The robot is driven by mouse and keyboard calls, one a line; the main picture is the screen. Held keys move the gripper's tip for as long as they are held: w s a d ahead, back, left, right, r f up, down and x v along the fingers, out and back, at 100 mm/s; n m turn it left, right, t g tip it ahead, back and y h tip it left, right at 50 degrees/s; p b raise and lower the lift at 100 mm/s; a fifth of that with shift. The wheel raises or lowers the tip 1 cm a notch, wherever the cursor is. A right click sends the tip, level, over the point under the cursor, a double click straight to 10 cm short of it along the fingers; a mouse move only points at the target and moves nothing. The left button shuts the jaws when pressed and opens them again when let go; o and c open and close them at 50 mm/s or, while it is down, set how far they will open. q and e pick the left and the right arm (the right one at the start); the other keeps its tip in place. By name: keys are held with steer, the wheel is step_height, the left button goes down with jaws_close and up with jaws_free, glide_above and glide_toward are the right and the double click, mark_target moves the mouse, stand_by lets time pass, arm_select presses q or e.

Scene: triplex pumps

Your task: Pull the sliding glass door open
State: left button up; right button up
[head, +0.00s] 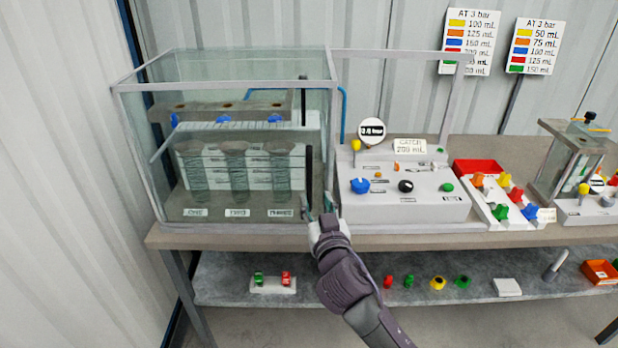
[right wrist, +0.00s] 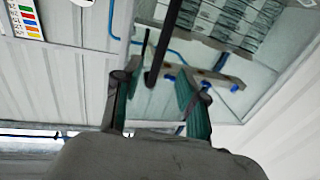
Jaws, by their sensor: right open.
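The sliding glass door (head: 318,120) closes the front of a glass case at the left of the bench. A black vertical bar handle (head: 309,170) is at the door's right side. My right gripper (head: 318,203) is open at the handle's lower end. In the right wrist view, the black handle (right wrist: 160,48) runs into the space between the open fingers of my right gripper (right wrist: 157,78). I cannot tell whether either finger touches it. My left gripper is not in view.
An empty rail frame (head: 400,52) extends right from the case, above a grey control panel (head: 405,195) with knobs. A tray of coloured valves (head: 495,195) stands further right. Three coils (head: 233,170) stand inside the case. A lower shelf (head: 340,270) holds small coloured parts.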

mark_target(310, 183)
steer(key=w, duration=0.2)
steer(key=w+a, duration=0.1)
steer(key=w, duration=0.2)
steer(key=w+p, duration=0.1)
steer(key=w, duration=0.2)
steer(key=shift+w+a, duration=0.25)
steer(key=shift+a, duration=0.1)
jaws_close()
